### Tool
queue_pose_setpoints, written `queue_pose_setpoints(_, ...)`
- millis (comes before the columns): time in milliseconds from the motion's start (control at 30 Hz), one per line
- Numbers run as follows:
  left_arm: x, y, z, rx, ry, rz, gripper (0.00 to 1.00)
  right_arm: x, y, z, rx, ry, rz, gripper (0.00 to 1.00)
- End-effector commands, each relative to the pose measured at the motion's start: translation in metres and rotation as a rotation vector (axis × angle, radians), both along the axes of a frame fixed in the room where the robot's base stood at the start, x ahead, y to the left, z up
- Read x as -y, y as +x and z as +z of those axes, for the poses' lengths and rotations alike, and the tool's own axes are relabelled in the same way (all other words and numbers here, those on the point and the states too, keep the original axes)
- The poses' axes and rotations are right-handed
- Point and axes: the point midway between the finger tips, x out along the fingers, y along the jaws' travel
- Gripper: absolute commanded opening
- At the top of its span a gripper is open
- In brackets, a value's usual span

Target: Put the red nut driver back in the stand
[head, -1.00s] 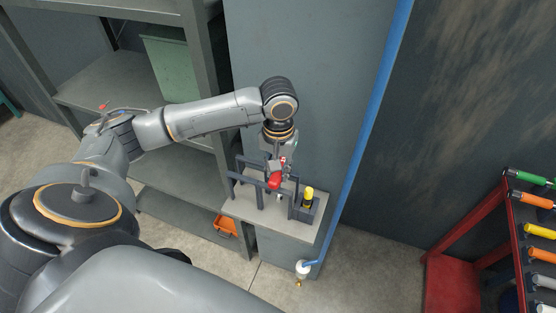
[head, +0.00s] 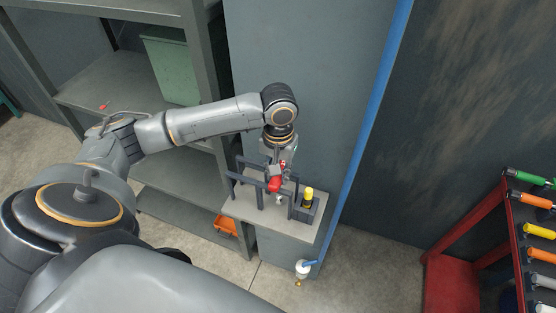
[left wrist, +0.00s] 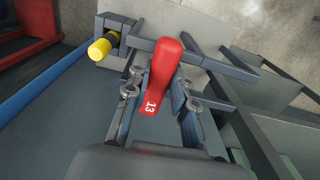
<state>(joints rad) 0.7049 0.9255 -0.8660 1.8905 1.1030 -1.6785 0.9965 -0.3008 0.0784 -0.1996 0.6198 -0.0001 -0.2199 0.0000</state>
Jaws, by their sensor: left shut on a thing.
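The red nut driver (head: 274,184), marked 13 on its handle, is in my left gripper (head: 277,172). In the left wrist view the red handle (left wrist: 161,78) lies between the two fingers of the gripper (left wrist: 160,92). The dark stand (head: 262,187) is on a small grey ledge. The driver's handle is over the stand's frame; its lower end is hidden, so I cannot tell whether it is in a slot. A yellow-handled driver (head: 308,194) stands in the right end of the stand and also shows in the left wrist view (left wrist: 101,47). My right gripper is not in view.
A blue pipe (head: 372,120) runs down the wall just right of the ledge (head: 285,222). Grey shelving (head: 180,165) with a green bin (head: 172,65) and an orange bin (head: 224,226) is at left. A red rack (head: 480,230) with several coloured handles is at right.

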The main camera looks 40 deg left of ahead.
Motion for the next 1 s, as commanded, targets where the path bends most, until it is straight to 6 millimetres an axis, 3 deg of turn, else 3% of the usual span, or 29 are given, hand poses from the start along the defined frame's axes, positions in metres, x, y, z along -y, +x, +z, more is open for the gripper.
queue_pose_setpoints(367,0.0002,0.0001,-0.0018,0.0,0.0,0.0,0.0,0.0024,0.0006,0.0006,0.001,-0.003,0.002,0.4)
queue_pose_setpoints(400,0.0002,0.0001,-0.0018,0.0,0.0,0.0,0.3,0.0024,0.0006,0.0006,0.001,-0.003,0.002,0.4)
queue_pose_setpoints(500,0.0002,0.0,-0.0018,0.0,0.0,0.0,0.51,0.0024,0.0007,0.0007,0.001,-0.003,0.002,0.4)
queue_pose_setpoints(733,0.0002,0.0,-0.0018,0.0,0.0,0.0,0.51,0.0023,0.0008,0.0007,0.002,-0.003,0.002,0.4)
queue_pose_setpoints(833,0.0001,-0.0002,-0.0022,-0.001,0.0,0.0,0.68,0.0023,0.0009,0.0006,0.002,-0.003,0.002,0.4)
queue_pose_setpoints(1000,0.0001,-0.0002,-0.0021,-0.001,0.0,0.0,0.68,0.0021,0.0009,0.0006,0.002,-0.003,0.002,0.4)
